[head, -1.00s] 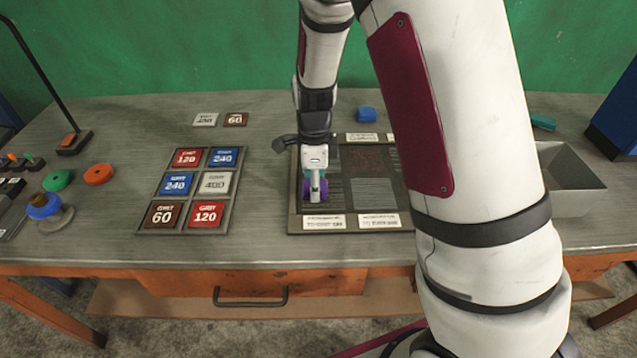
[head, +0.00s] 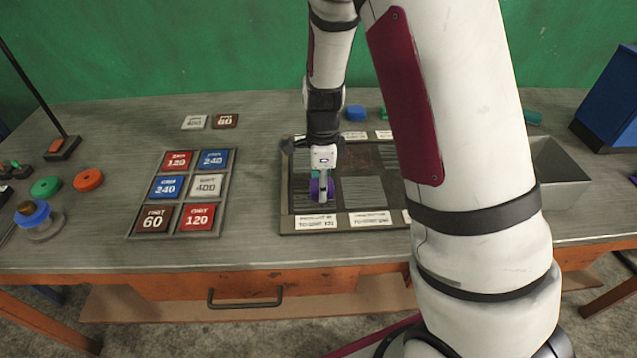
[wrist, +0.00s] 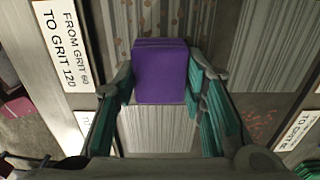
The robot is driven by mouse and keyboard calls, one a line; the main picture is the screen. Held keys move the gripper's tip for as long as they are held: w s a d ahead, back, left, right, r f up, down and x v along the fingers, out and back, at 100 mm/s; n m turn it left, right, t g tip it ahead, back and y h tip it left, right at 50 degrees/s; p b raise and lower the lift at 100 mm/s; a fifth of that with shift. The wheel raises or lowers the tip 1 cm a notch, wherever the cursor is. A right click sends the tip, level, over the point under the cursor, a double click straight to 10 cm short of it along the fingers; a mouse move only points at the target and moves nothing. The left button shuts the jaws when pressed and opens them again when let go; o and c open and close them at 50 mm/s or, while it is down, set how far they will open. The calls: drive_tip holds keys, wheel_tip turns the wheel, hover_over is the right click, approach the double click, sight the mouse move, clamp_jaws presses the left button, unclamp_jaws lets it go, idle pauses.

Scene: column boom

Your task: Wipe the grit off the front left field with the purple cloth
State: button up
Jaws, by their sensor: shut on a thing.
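My gripper (head: 322,192) is shut on the purple cloth (wrist: 160,72), a thick folded block between its teal fingers in the wrist view. In the head view the gripper points down over the front left part of the dark board (head: 287,200), and a bit of purple shows at its tip. The gripper hides most of the front left field. In the wrist view, a pale striped field (wrist: 157,132) lies below the cloth, and brown specks show on the striped surface above it. I cannot tell whether the cloth touches the board.
White labels (head: 317,222) line the board's front edge. A tray of grit blocks (head: 228,190) stands to its left, and an open grey bin (head: 562,180) to its right. A blue block (head: 355,113) sits behind the board. My arm covers the board's right side.

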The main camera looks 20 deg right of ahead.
sight(307, 194)
drive_tip(key=shift+w+a+r+p, duration=0.1)
drive_tip(key=shift+w+a+p, duration=0.2)
drive_tip(key=shift+a, duration=0.6)
drive_tip(key=shift+w+a+p, duration=0.15)
drive_tip(key=shift+w+a, duration=0.1)
drive_tip(key=shift+a, duration=0.6)
drive_tip(key=shift+s+d, duration=0.3)
drive_tip(key=shift+d, duration=0.6)
wheel_tip(307, 194, up, 9)
drive_tip(key=p, duration=0.5)
drive_tip(key=shift+f, duration=0.2)
drive_tip(key=shift+f+b, duration=1.15)
drive_tip(key=shift+f, duration=2.55)
